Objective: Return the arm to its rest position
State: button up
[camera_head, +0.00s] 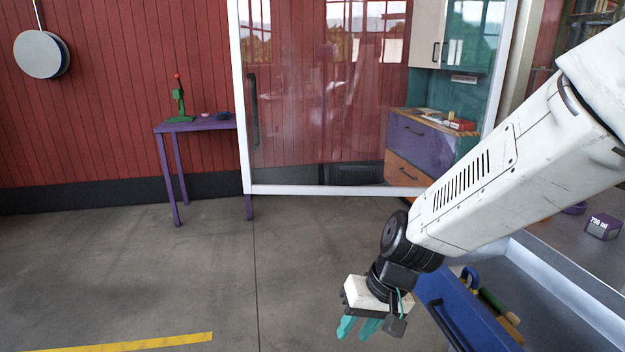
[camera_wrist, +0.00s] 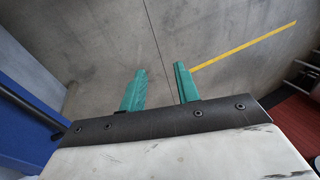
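My gripper (camera_head: 358,328) hangs at the end of my white arm, low in the middle-right of the head view, over bare floor. It is beside a blue drawer (camera_head: 462,312) that stands pulled out on its right. In the wrist view, the two teal fingers of my gripper (camera_wrist: 160,84) are apart with nothing between them, only grey floor behind. I see no object held and no contact between the fingers and anything.
A glass door (camera_head: 320,100) with a white frame stands ahead. A purple table (camera_head: 203,125) with a green press (camera_head: 180,105) is at the left wall. A worktop (camera_head: 603,260) with a purple box (camera_head: 603,227) is at right. The floor left of my gripper is clear.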

jog(key=s+d+r+m+t+h, duration=0.1)
jog(key=s+d+r+h, duration=0.3)
jog(key=s+d+r, duration=1.1)
jog(key=s+d, duration=0.1)
jog(key=d, duration=0.2)
jog(key=shift+d+r+m, duration=0.25)
jog(key=shift+m, duration=0.05)
